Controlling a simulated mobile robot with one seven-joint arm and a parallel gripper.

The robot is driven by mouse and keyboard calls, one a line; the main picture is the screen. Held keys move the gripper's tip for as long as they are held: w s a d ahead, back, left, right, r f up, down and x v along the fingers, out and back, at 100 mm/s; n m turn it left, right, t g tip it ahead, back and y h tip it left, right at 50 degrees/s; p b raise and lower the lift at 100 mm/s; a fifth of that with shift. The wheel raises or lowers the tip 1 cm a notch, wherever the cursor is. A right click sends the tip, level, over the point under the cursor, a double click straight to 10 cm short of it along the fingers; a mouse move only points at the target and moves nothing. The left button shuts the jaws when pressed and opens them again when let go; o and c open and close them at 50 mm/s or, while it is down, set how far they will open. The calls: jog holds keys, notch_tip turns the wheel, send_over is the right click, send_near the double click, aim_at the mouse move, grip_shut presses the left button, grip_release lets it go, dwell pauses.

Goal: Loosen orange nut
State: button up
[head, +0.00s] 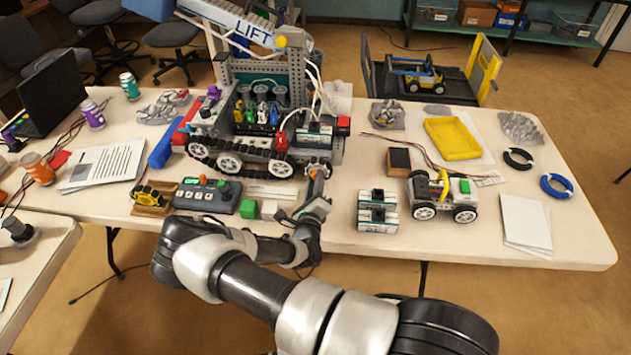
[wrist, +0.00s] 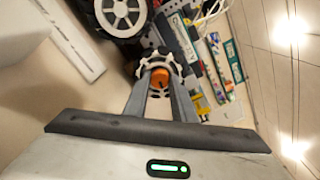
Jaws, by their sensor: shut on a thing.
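The orange nut (wrist: 159,79) shows in the wrist view between the two fingers of my gripper (wrist: 160,88). A white toothed wheel with dark parts sits just behind the nut. The fingers are shut on the nut from both sides. In the head view my gripper (head: 318,172) reaches to the right front end of the large tracked robot (head: 262,120), close to its wheels. The nut itself is mostly hidden there by the gripper.
A battery pack (head: 377,212) and a small wheeled car (head: 443,197) stand to the right. A yellow tray (head: 452,138) lies farther back. The table's front right is fairly clear.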

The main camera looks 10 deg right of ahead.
jog(key=shift+f+n, duration=0.1)
jog(key=shift+n, duration=0.9)
jog(key=o, duration=1.1)
jog(key=shift+c, duration=0.2)
jog(key=shift+s, duration=0.15)
jog(key=v, duration=1.7)
jog(key=shift+a, duration=0.15)
